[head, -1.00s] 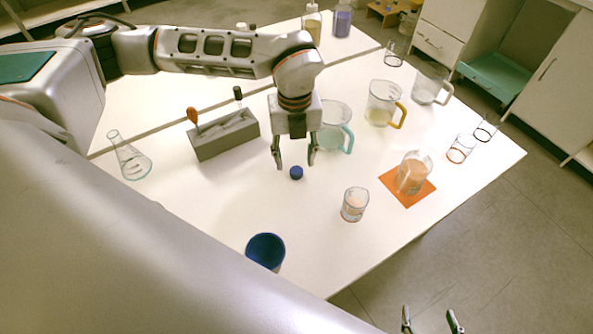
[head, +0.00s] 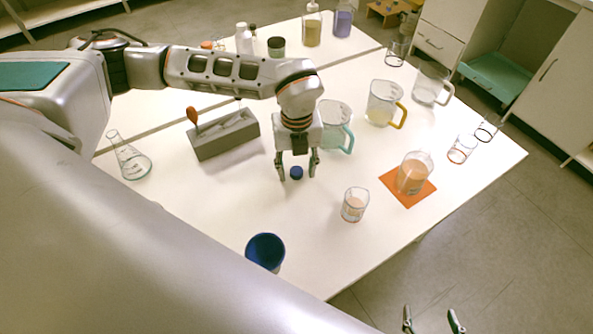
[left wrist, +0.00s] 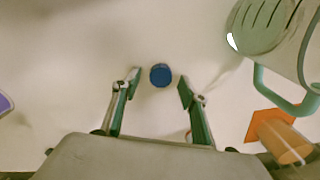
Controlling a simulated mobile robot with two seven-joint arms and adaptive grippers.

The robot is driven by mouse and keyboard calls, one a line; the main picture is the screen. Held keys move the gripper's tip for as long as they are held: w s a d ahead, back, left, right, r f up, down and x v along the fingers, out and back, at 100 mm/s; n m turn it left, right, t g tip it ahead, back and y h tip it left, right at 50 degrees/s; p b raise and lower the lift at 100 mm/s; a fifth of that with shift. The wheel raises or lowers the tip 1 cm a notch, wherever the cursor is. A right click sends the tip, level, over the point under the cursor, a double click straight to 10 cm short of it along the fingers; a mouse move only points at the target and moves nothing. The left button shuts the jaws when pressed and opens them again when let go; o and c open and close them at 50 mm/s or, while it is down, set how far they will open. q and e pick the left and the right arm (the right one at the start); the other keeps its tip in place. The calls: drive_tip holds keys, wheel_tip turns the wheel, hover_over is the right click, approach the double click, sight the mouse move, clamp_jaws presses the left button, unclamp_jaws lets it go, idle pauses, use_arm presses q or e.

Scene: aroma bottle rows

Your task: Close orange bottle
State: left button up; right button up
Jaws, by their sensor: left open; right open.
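A small blue cap (head: 296,172) lies on the white table. My left gripper (head: 297,174) is open, pointing down, with a finger on each side of the cap. In the left wrist view the cap (left wrist: 161,75) sits between the open fingertips (left wrist: 160,88), apart from both. A glass with orange-pink contents (head: 355,205) stands to the right of the gripper. A larger vessel with orange liquid (head: 413,173) stands on an orange square mat (head: 427,193). I cannot tell which is the orange bottle. My right gripper (head: 433,318) is open and empty at the bottom edge.
A jug with a teal handle (head: 335,128) stands close behind my left gripper. A grey holder (head: 226,136) and a conical flask (head: 131,160) are to the left. A blue cup (head: 265,250) is at the front edge. A yellow-handled jug (head: 381,103) stands further right.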

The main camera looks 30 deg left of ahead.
sight(297, 172)
use_arm(q)
drive_tip(key=c, duration=0.8)
drive_tip(key=shift+c, duration=0.2)
drive_tip(key=shift+r, duration=0.1)
wheel_tip(297, 172, up, 20)
drive_tip(key=p, duration=0.1)
